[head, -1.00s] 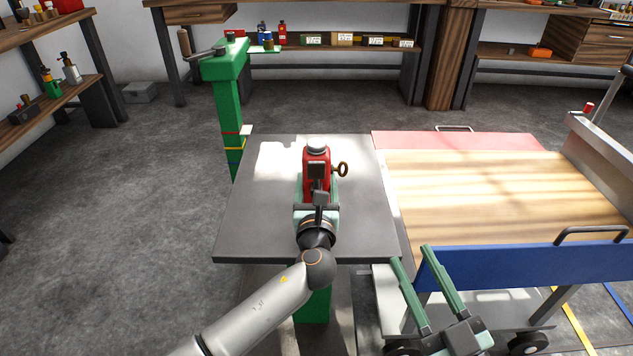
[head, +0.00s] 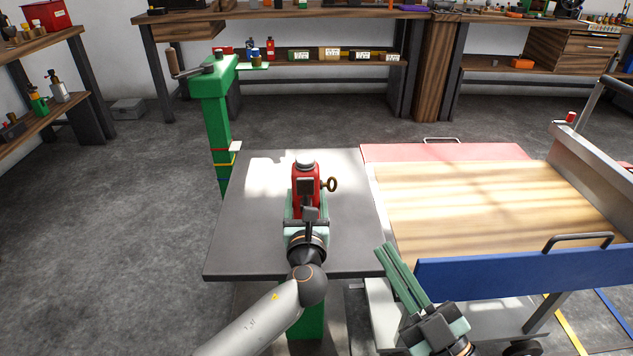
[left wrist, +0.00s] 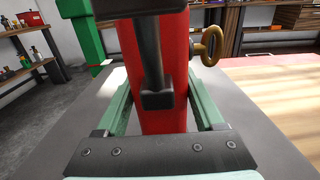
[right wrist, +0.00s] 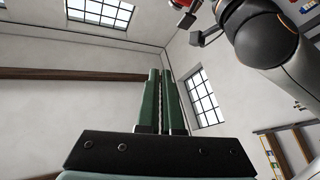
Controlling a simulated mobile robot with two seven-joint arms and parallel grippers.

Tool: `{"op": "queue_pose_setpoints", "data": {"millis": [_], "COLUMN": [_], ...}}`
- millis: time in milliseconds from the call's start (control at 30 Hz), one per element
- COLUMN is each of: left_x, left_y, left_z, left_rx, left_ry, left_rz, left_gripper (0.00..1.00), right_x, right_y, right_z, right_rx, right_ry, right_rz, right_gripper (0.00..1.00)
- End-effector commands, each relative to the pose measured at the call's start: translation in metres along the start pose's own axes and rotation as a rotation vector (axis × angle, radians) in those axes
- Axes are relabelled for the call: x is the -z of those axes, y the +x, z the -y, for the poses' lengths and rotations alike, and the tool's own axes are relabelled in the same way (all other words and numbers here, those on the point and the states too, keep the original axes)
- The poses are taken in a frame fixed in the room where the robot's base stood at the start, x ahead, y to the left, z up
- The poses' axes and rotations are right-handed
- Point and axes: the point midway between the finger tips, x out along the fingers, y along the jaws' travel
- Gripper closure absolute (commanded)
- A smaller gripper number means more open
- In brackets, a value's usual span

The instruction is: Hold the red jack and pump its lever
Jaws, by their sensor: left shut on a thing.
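The red jack (head: 305,181) stands upright on the grey table, with a pale cap on top and a brass ring-shaped key (head: 329,184) on its right side. My left gripper (head: 306,207) is shut on the jack's body, one green finger on each side; the jack fills the space between them in the left wrist view (left wrist: 128,70). A dark lever arm (left wrist: 150,55) with a block at its end juts from the jack towards me, over the left gripper. My right gripper (head: 386,252) is shut and empty off the table's front right corner. Its green fingers lie together in the right wrist view (right wrist: 160,78).
The grey table (head: 240,235) is otherwise bare. A wooden-topped cart (head: 460,205) with a blue front panel and handle stands close on the right. A green post (head: 213,110) with a crank rises behind left. Shelves line the back wall.

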Motion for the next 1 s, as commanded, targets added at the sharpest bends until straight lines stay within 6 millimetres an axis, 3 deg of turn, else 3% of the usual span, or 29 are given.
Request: {"op": "queue_pose_setpoints", "data": {"millis": [267, 500, 700, 1000], "left_x": [0.002, 0.002, 0.003, 0.003], "left_y": [-0.001, -0.001, -0.001, -0.001], "left_z": [0.0, 0.0, 0.0, 0.001], "left_rx": [0.001, 0.001, 0.001, 0.001], "left_ry": [0.001, 0.001, 0.001, 0.001], "left_rz": [-0.004, -0.004, -0.004, -0.004], "left_gripper": [1.0, 1.0, 1.0, 1.0], "right_x": [0.003, -0.015, -0.037, -0.053], "right_y": [0.047, 0.073, 0.087, 0.092], "right_z": [0.011, 0.006, -0.015, -0.037], "right_rx": [0.234, 0.481, 0.669, 0.792], "right_ry": [-0.305, -0.572, -0.757, -0.864], "right_rz": [-0.286, -0.441, -0.481, -0.473], "right_gripper": [1.0, 1.0, 1.0, 1.0]}}
